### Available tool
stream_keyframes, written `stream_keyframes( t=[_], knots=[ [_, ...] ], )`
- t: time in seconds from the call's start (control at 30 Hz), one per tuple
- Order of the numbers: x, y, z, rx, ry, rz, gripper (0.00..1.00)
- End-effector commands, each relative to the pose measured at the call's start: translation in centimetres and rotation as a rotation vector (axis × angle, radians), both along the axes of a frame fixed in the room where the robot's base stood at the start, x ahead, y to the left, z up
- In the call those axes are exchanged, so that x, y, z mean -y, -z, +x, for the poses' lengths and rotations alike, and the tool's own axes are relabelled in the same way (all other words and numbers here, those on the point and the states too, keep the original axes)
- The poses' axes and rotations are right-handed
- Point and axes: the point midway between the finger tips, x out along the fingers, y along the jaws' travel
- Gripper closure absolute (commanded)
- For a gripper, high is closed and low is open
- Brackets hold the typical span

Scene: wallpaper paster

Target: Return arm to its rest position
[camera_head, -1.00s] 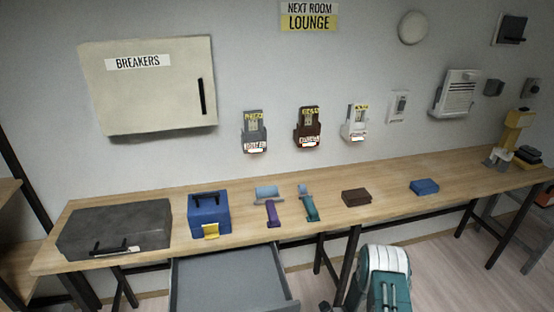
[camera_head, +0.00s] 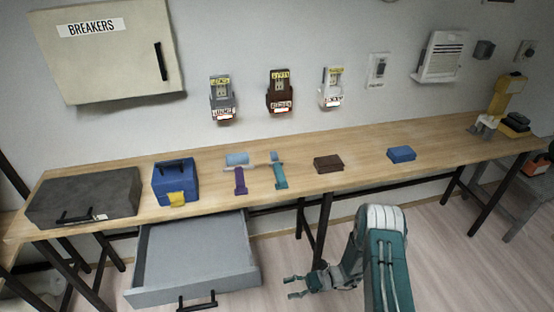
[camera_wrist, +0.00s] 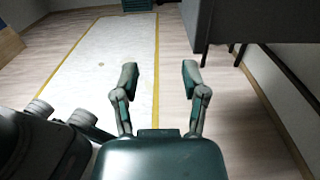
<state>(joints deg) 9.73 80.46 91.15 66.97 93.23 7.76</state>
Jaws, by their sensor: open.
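My arm shows at the bottom right of the head view, teal and white, in front of the table. My gripper (camera_head: 292,287) points left, low beside the open drawer. In the wrist view my gripper (camera_wrist: 160,82) has its two teal fingers spread apart with nothing between them. Beyond the fingers is a floor area with a pale panel and yellow lines.
The wooden table (camera_head: 352,150) runs along the wall. A grey drawer (camera_head: 190,255) hangs open below it, just left of my gripper. A grey case (camera_head: 85,195), blue box (camera_head: 174,181), purple-handled roller (camera_head: 240,178), brown block (camera_head: 328,164) and blue block (camera_head: 401,153) lie on top.

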Motion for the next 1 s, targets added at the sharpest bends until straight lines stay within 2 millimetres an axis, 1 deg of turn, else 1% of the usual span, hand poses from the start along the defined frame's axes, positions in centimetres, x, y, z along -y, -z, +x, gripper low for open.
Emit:
stream_keyframes(
  t=[0.07,0.27,0.37,0.57,0.67,0.77,0.87,1.0],
  knots=[
    [-0.1,0.0,0.0,0.0,-0.001,-0.001,0.43],
    [0.0,-1.6,0.4,0.037,-0.028,-0.025,0.43],
    [0.1,-2.5,0.6,0.058,-0.046,-0.04,0.43],
    [0.4,-4.9,1.0,0.117,-0.089,-0.079,0.43],
    [0.6,-6.5,1.2,0.157,-0.118,-0.106,0.43],
    [0.8,-8.5,1.3,0.208,-0.153,-0.142,0.43],
    [1.0,-11.2,1.3,0.278,-0.2,-0.191,0.43],
    [1.5,-15.2,0.9,0.389,-0.271,-0.272,0.43]
  ],
)
